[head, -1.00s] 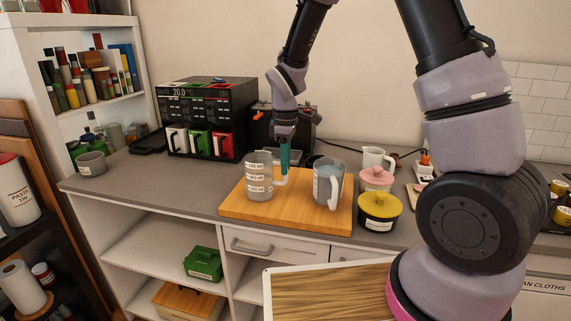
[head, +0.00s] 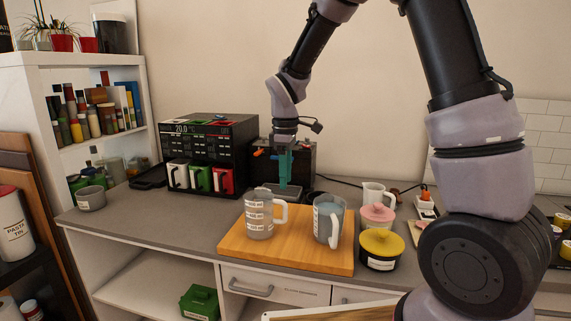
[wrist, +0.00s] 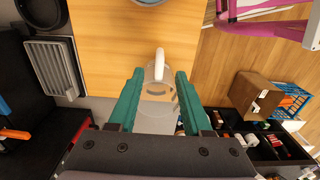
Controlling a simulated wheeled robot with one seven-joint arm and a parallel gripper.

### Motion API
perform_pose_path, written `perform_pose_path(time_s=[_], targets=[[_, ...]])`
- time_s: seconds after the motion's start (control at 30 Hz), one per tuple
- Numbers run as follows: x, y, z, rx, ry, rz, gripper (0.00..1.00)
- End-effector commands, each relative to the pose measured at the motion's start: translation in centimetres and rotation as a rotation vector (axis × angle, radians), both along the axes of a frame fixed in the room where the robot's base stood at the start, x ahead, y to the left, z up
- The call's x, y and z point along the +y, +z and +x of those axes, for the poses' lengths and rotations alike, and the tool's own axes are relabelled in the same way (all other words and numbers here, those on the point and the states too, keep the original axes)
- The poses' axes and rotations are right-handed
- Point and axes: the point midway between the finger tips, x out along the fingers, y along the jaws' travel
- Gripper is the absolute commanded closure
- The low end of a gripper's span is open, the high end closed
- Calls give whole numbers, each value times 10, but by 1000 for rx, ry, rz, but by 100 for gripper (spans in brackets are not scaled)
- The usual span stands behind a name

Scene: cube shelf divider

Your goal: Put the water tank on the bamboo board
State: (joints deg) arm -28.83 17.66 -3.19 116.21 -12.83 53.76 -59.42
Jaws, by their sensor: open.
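A grey translucent container with white labels and a pale handle (head: 257,217), which I take to be the water tank, stands upright on the bamboo board (head: 285,262), at its left part. A second grey jug (head: 325,222) with bluish contents stands to its right on the board. My gripper (head: 285,186) is open and empty, above and behind the labelled container, apart from it in the head view. In the wrist view my teal fingers (wrist: 158,74) are spread, with the container's handle (wrist: 159,62) showing between them; its body is partly hidden by the gripper.
Behind stand a black machine (head: 208,150) with mugs and a dark appliance with a drip tray (head: 280,189). A yellow-lidded pot (head: 381,248), a pink-lidded pot (head: 377,215) and a white mug (head: 376,195) crowd the board's right side.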

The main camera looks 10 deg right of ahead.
Motion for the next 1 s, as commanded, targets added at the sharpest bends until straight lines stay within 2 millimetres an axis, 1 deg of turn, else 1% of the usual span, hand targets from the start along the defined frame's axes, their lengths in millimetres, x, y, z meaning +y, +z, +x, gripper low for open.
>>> perform_pose_path(time_s=[0.03, 0.2, 0.43, 0.53, 0.57, 0.67, 0.7, 0.77, 0.8, 0.87, 0.9, 1.0], targets=[[0, 11, 1, -4, -1, 3, 51], [0, 35, 0, -3, 0, 1, 51], [-1, 46, -1, -3, -7, 2, 51], [-12, 59, -4, -22, -70, 22, 51], [-17, 66, -6, -33, -104, 33, 51], [-43, 96, -19, -80, -275, 87, 51], [-55, 110, -27, -104, -360, 114, 51], [-74, 129, -41, -137, -498, 161, 51], [-86, 140, -51, -157, -588, 193, 51], [-103, 156, -67, -189, -723, 243, 51], [-113, 165, -79, -208, -812, 279, 51], [-136, 182, -109, -252, -1027, 369, 51]])
